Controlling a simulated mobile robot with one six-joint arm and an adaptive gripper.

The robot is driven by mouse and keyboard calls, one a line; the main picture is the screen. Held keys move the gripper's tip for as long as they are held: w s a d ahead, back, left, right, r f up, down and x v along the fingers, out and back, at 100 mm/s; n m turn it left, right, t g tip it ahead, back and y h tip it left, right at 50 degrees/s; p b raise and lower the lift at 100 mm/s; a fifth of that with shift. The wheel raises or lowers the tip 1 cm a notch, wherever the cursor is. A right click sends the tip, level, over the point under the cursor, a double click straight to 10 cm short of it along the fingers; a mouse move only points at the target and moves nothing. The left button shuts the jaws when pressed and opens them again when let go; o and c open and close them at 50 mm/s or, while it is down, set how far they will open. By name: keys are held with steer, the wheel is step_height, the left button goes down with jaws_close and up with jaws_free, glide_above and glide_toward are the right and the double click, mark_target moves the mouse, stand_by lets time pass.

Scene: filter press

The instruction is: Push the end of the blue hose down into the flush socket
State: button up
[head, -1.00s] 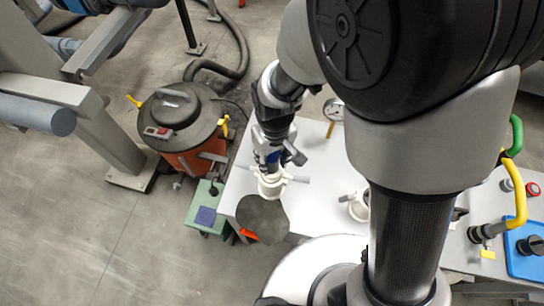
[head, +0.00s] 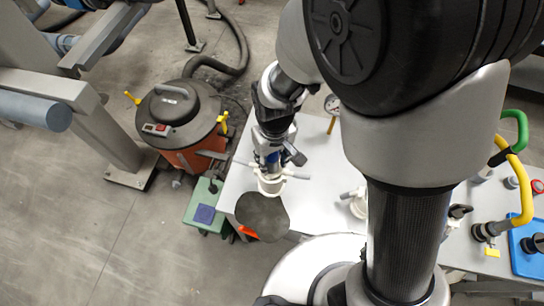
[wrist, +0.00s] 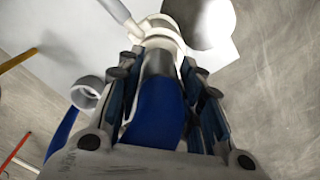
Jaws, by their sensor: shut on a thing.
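My gripper (head: 268,168) is over the white flush socket (head: 269,187), which has side levers and stands near the table's left edge. In the wrist view my gripper (wrist: 158,66) is shut on the blue hose (wrist: 153,118), with a finger on each side. The hose's grey end (wrist: 160,64) points at the white socket (wrist: 162,28) and meets its rim in the picture. I cannot tell whether the end is inside the socket. In the head view my gripper and wrist hide most of the hose.
A dark round plate (head: 262,216) lies just in front of the socket. Another white fitting (head: 357,204) stands to the right on the white table (head: 318,178). A gauge (head: 332,104) stands behind. Yellow (head: 520,190) and green (head: 518,122) hoses are at the right. An orange vacuum (head: 182,128) stands left.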

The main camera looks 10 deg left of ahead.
steer(key=shift+f, duration=0.25)
steer(key=shift+r, duration=0.1)
steer(key=o, duration=1.3)
steer(key=shift+o, duration=0.2)
